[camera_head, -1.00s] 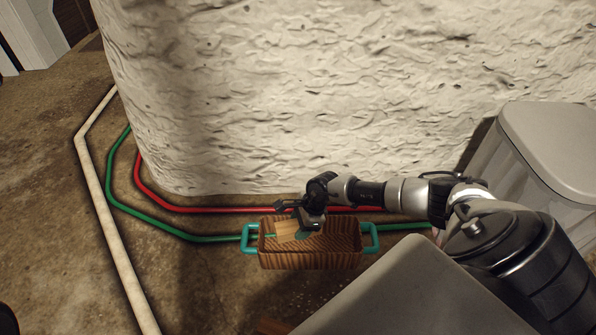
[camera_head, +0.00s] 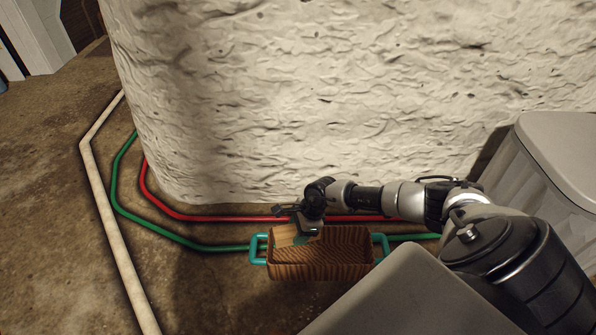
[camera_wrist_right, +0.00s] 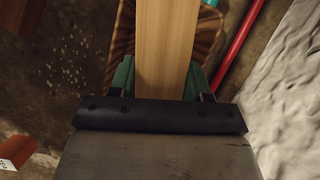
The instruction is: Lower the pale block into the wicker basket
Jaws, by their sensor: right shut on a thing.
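The pale block (camera_head: 284,235) is light wood and shows at the left part of the wicker basket (camera_head: 330,271), at or just inside its rim. The basket is brown and ribbed, with teal handles at both ends, and stands on the floor. My right gripper (camera_head: 303,235) is over the basket's left half. In the right wrist view the pale block (camera_wrist_right: 166,50) lies between the fingers of my right gripper (camera_wrist_right: 160,80), which are shut on it. The basket (camera_wrist_right: 122,45) shows behind the block. The block's lower end is hidden. My left gripper is not in view.
A rough white wall (camera_head: 330,100) rises behind the basket. Red (camera_head: 240,218) and green (camera_head: 190,244) pipes run along its foot, close behind the basket. A grey lidded bin (camera_head: 555,165) stands at the right. The floor at the left is open beyond a pale pipe (camera_head: 110,220).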

